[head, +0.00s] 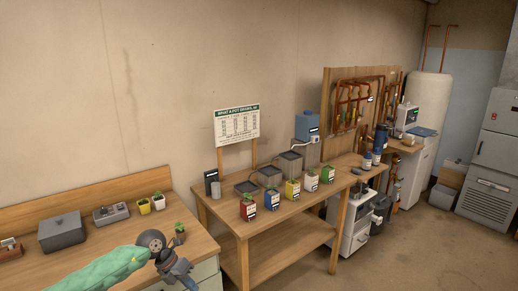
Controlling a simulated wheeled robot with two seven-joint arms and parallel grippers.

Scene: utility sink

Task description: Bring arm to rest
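My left arm comes in from the bottom left in a pale green cover, over the front of the left wooden bench (110,235). Its dark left gripper (178,270) is at the bench's front right corner, in front of a small dark pot with a green plant (179,236). The fingers are small and dark, so I cannot tell whether they are open or shut, or whether they touch anything. My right gripper is not in view.
A grey box (62,233), a metal tray (111,213) and small yellow and white pots stand at the left bench's back. A middle table (222,215) holds several coloured plant boxes and grey bins. Open floor (440,250) lies at right.

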